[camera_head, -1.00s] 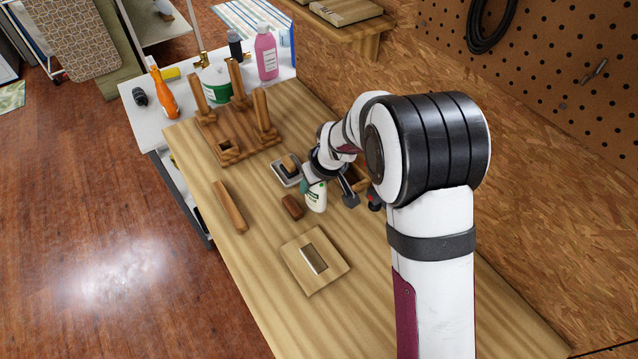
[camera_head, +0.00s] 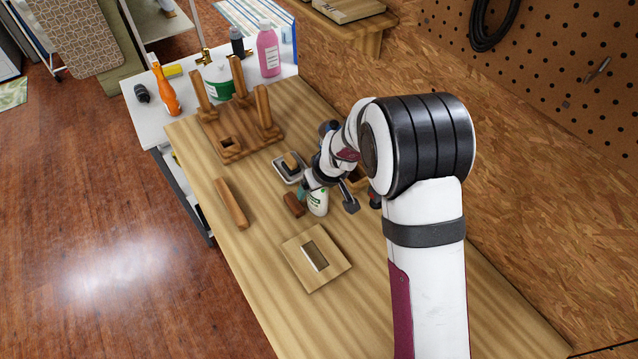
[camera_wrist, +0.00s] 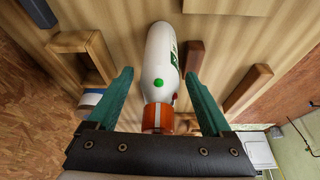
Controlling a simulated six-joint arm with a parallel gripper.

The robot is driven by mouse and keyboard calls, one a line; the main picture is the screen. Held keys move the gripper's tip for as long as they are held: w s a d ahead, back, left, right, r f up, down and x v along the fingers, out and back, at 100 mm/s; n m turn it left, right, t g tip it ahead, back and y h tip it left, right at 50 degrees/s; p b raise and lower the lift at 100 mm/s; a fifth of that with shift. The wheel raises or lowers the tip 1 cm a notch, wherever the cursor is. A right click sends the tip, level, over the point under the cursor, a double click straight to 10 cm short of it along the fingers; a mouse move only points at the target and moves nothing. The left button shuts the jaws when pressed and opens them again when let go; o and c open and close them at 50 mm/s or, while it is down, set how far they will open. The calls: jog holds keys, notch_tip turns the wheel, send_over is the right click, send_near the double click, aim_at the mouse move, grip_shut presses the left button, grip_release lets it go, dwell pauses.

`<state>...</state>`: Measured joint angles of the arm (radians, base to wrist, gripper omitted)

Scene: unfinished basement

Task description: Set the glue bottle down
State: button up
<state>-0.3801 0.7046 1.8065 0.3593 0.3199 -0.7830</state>
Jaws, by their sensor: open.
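The glue bottle (camera_head: 318,203) is white with a green-printed label and appears upright on the wooden workbench (camera_head: 262,255). In the wrist view the bottle (camera_wrist: 160,58) has an orange-red cap and a green dot on its shoulder. My gripper (camera_wrist: 165,88) is open, with one teal finger on each side of the bottle's cap end. Gaps show between both fingers and the bottle. In the head view my gripper (camera_head: 322,190) is at the bottle's top, and my wrist hides the cap.
A brown block (camera_head: 294,204) stands close left of the bottle. A slotted wooden plate (camera_head: 316,259) lies in front, and a wooden bar (camera_head: 230,203) at left. A small tray (camera_head: 285,175) and an upturned stool (camera_head: 238,150) are behind. The bench's front is clear.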

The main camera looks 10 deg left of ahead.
jog(key=v, duration=1.1)
jog(key=shift+r, duration=0.25)
jog(key=shift+s+d+r, duration=0.1)
jog(key=shift+d+r, duration=0.1)
jog(key=shift+r, duration=0.05)
jog(key=shift+c, duration=0.8)
jog(key=w+d+r+n+g+y, duration=0.2)
jog(key=w+r+n+g, duration=0.2)
jog(key=r+n, duration=0.5)
jog(key=shift+n, duration=0.6)
jog(key=x, duration=0.5)
jog(key=d+x, duration=0.1)
jog(key=x, duration=1)
jog(key=shift+w+d+f, duration=0.1)
jog(key=shift+d+f, duration=0.15)
jog(key=shift+f, duration=0.1)
grip_shut()
